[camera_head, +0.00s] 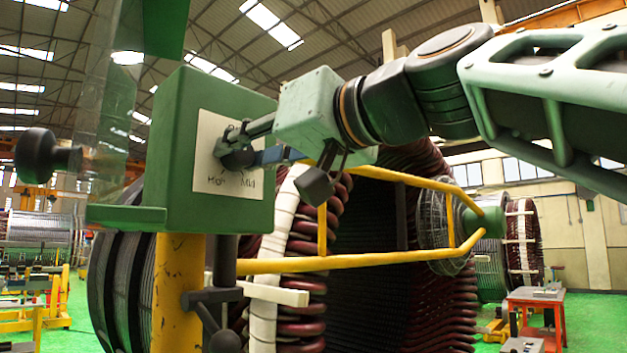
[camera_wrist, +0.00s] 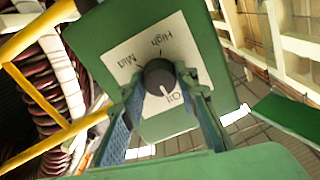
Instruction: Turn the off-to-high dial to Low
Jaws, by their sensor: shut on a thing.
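The dial (camera_wrist: 158,72) is a dark round knob on a white label plate (camera_wrist: 112,57) on the green control box (camera_head: 222,95). In the wrist view, its white pointer line points down, close to the "Off" label. "High" is above the knob and "Mid" to its left. I cannot see a "Low" label; the lower left of the plate is partly behind a finger. My gripper (camera_wrist: 160,85) has one finger on each side of the knob and is shut on it. In the head view, my gripper (camera_head: 238,147) reaches the plate from the right and hides most of the knob.
A yellow post (camera_head: 178,290) carries the box. Yellow rails (camera_head: 370,261) run to the right, in front of the large stator with dark red coils (camera_head: 440,300). A black knob (camera_head: 36,156) sticks out left of the box. A red table (camera_head: 537,302) stands far right.

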